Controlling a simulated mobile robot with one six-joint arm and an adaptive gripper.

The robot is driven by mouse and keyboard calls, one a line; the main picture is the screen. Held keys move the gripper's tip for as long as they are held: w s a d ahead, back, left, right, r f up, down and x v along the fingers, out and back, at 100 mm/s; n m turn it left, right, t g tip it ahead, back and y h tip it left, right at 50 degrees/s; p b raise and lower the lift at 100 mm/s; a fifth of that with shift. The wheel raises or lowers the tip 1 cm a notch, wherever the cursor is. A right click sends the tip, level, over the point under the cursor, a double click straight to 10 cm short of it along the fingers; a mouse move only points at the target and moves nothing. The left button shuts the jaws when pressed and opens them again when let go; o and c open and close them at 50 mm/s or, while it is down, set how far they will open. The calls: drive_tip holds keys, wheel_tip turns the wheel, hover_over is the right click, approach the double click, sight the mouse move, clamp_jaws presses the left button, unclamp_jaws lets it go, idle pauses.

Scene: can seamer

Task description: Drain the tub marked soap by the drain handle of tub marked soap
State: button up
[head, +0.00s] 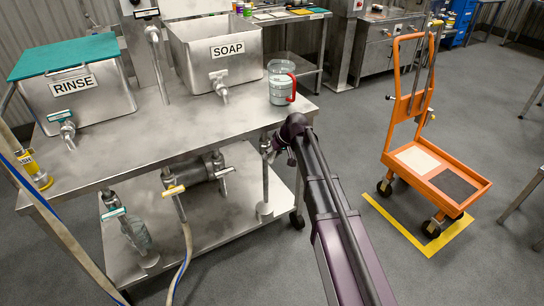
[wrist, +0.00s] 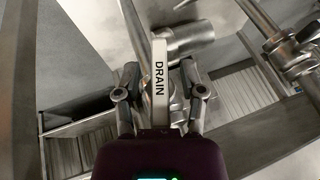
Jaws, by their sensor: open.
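The steel tub marked SOAP (head: 193,62) stands on the upper bench deck in the head view. A tap (head: 219,88) with a white handle sticks out from its front. A white handle lettered DRAIN (wrist: 160,85) stands upright in the wrist view, joined to steel pipework. My gripper (wrist: 157,78) is open, with one finger on each side of this handle and gaps visible beside it. In the head view my gripper (head: 272,150) is small beside the bench's right front edge. Below the soap tub, a pale drain handle (head: 225,172) shows on the piping there.
The tub marked RINSE (head: 77,92) has a teal lid and its own tap. Lower drain handles are yellow (head: 174,190) and teal (head: 113,213). A clear jug (head: 282,88) stands at the bench's right end. An orange cart (head: 430,170) stands right, with open floor between.

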clamp_jaws()
drive_tip(key=y+b, duration=0.1)
drive_tip(key=g+y+b, duration=0.1)
drive_tip(key=shift+f+m+g+y, duration=0.2)
drive_tip(key=shift+m+g+y, duration=0.1)
drive_tip(key=shift+g+y+b, duration=0.3)
drive_tip(key=shift+y+b, duration=0.2)
drive_tip(key=shift+b, duration=0.35)
drive_tip(key=shift+r+y, duration=0.25)
drive_tip(key=shift+y, duration=0.05)
